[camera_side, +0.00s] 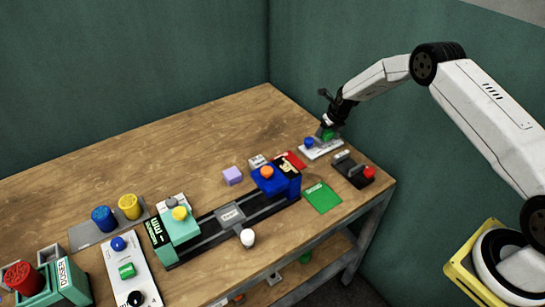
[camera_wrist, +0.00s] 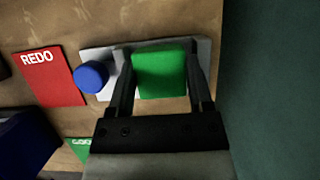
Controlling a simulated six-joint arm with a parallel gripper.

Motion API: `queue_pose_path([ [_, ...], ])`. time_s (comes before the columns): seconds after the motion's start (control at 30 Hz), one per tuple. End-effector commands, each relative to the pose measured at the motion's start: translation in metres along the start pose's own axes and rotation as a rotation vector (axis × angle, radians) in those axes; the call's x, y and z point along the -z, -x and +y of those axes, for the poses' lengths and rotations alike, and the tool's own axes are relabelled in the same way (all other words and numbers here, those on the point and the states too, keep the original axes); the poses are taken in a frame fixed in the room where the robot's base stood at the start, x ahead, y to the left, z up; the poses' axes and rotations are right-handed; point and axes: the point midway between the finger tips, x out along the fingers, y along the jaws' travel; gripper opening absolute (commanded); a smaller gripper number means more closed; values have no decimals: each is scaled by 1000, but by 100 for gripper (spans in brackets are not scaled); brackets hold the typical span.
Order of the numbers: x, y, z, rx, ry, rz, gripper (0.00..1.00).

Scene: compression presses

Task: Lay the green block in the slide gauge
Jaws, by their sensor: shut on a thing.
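My gripper (camera_side: 327,129) is at the far right end of the table, shut on the green block (camera_wrist: 160,72). In the wrist view the block sits between the two dark fingers, over a white plate (camera_wrist: 88,54) with a blue knob (camera_wrist: 90,76). I cannot tell whether the block touches the plate. What looks like the slide gauge is a long dark rail (camera_side: 208,227) at the table's front middle. It has a teal jaw (camera_side: 172,230) on the left and a blue jaw (camera_side: 277,182) with an orange knob on the right. I see no block between the jaws.
A red REDO card (camera_wrist: 48,80) lies left of the plate. A green card (camera_side: 322,197) and a dark device with a red knob (camera_side: 354,170) lie nearer the front edge. The table's back is clear.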

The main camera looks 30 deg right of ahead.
Motion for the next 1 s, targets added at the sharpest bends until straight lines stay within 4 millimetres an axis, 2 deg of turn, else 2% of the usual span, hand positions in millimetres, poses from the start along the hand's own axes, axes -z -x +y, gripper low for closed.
queue_pose_path([
  [1.0,3,-7,0,0,0,0,12],
])
